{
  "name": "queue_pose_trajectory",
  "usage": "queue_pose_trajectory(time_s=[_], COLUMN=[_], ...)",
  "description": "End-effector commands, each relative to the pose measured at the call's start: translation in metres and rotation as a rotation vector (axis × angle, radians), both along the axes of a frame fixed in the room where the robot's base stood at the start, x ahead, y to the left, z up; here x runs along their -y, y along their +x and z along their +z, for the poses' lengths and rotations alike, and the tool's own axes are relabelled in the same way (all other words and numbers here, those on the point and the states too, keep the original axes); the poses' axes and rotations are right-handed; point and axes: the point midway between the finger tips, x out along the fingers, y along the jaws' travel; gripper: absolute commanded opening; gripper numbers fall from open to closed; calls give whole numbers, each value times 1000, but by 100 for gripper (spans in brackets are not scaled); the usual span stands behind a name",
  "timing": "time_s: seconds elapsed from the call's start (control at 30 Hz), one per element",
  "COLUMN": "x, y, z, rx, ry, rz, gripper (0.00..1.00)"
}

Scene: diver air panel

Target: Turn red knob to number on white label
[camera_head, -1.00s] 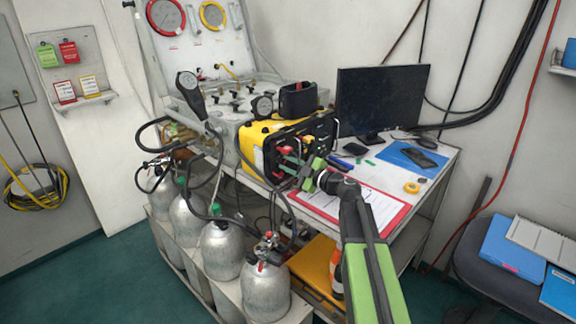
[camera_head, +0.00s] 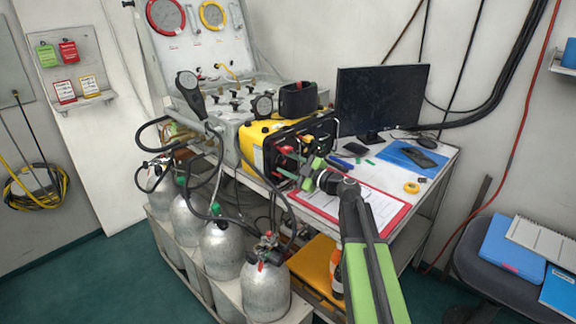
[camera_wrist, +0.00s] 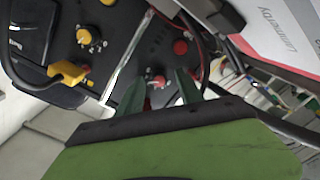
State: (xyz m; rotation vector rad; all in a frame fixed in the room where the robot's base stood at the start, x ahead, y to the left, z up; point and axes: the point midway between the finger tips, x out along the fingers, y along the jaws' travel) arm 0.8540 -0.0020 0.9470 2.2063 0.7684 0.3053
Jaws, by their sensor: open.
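A black panel with a yellow case (camera_head: 254,138) stands on the bench, its knob face towards my arm. In the wrist view a red knob (camera_wrist: 158,82) sits between the fingertips of my gripper (camera_wrist: 160,88), which is open around or just in front of it; I cannot tell if the fingers touch it. A second red knob (camera_wrist: 180,47) sits beyond it. My gripper also shows in the head view (camera_head: 304,172), close to the panel face. I cannot make out the white label.
A yellow knob (camera_wrist: 84,37) and a yellow connector (camera_wrist: 68,72) are on the panel to the left. Hoses loop in front of the case. A red clipboard (camera_head: 399,220) lies below my arm, and a monitor (camera_head: 380,97) stands behind. Gas cylinders (camera_head: 265,290) stand below.

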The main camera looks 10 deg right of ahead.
Motion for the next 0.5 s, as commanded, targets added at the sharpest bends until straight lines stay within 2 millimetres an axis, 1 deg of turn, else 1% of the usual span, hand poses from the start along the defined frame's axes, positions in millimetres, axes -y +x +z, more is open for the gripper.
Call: queue_pose_trajectory(time_s=[0.07,0.17,0.27,0.5], x=[2,10,23,65], y=[-2,-13,-32,-87], z=[0,1,1,3], rx=[1,1,0,0], ry=[0,0,1,0], rz=[-1,-4,-4,-4], gripper=[44,44,44,44])
